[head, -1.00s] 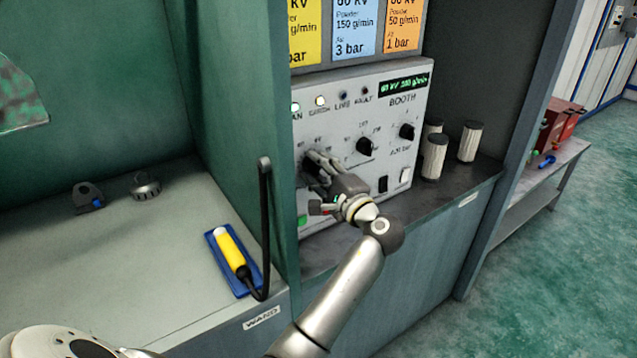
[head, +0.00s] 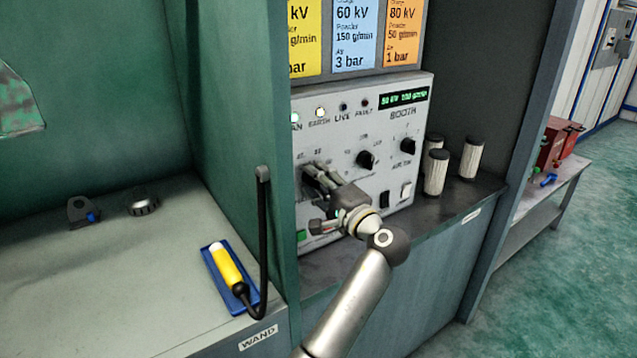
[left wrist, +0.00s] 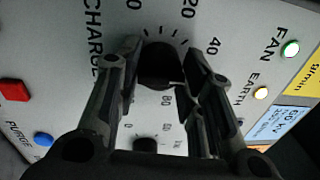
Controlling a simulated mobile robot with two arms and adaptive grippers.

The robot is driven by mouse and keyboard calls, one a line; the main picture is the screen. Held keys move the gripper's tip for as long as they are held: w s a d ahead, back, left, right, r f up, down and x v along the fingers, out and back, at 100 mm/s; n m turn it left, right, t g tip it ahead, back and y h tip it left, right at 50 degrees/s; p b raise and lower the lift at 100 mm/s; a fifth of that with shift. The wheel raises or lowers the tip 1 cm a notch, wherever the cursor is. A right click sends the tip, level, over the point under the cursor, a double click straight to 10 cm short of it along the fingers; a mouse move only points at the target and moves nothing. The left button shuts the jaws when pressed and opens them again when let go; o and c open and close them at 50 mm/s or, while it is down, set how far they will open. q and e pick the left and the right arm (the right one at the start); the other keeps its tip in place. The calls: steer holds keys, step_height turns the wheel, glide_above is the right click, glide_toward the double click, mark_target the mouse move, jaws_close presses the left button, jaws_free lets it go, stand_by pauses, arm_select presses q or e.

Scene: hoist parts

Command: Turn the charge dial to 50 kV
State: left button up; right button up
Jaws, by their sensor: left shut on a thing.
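The charge dial (left wrist: 160,65) is a black knob on the white control panel (head: 385,95). In the left wrist view it sits beside the CHARGE lettering, with 20, 40 and 80 printed around it; its pointer is hard to make out. My left gripper (left wrist: 160,56) is shut on the dial, one finger on each side. In the head view the left gripper (head: 316,176) reaches the panel's lower left and covers the dial. My right gripper is not in view.
Two more black knobs, the middle one (head: 367,159) and the right one (head: 409,147), are on the panel. White cylinders (head: 436,172) stand right of it. A green wall edge (head: 240,130) and a black wand hook (head: 263,230) are close on the left.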

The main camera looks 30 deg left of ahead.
arm_select(q)
steer(key=o, duration=1)
steer(key=shift+f, duration=0.2)
steer(key=shift+r, duration=0.1)
steer(key=v, duration=0.7)
steer(key=shift+s+d, duration=0.1)
steer(key=shift+d, duration=0.15)
